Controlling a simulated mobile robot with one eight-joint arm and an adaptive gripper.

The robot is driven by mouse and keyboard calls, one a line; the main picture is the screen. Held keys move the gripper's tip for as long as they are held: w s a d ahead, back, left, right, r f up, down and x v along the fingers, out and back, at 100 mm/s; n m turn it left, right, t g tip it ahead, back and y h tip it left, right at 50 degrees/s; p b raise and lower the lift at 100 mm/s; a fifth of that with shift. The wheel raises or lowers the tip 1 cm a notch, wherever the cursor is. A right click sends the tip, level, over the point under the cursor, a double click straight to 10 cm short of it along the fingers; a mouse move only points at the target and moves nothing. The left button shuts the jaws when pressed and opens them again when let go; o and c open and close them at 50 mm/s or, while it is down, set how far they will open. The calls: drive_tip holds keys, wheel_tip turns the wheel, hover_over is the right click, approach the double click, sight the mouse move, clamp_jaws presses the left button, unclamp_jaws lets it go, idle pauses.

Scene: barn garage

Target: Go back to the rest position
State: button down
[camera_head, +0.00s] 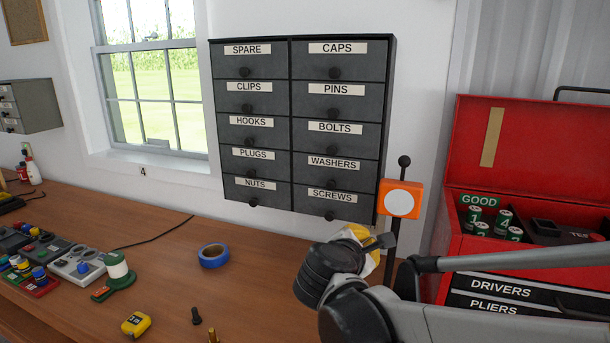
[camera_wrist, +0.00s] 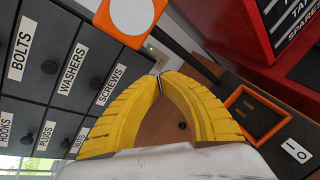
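My gripper (camera_head: 362,240) is in front of the wall just right of the drawer cabinet, beside the orange post, and is partly hidden behind my own wrist. In the wrist view its two yellow fingers (camera_wrist: 158,80) meet at the tips, with nothing visible between them. Brown wood shows through the space between the curved fingers. My arm reaches in from the lower right of the head view.
A labelled drawer cabinet (camera_head: 291,130) hangs on the wall. An orange sign with a white disc (camera_head: 400,199) stands close by my gripper. An open red toolbox (camera_head: 530,150) is at right. Blue tape (camera_head: 213,256) and a yellow tape measure (camera_head: 136,324) lie on the bench (camera_head: 165,240).

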drive_tip(key=s+d+f+m+g+y, duration=0.1)
drive_tip(key=s+d+f+m+g, duration=0.2)
drive_tip(key=s+m, duration=0.35)
drive_tip(key=s+d+f+m+g+y, duration=0.1)
drive_tip(key=s+d+f+m+y, duration=0.1)
drive_tip(key=s+d+f+m, duration=0.35)
drive_tip(key=s+a+f+m+g+y+b, duration=0.1)
drive_tip(key=s+a+f+m+y, duration=0.1)
drive_tip(key=s+m, duration=0.8)
drive_tip(key=shift+s+a+f+y, duration=0.2)
drive_tip(key=shift+s+a+y, duration=0.4)
drive_tip(key=shift+s, duration=0.2)
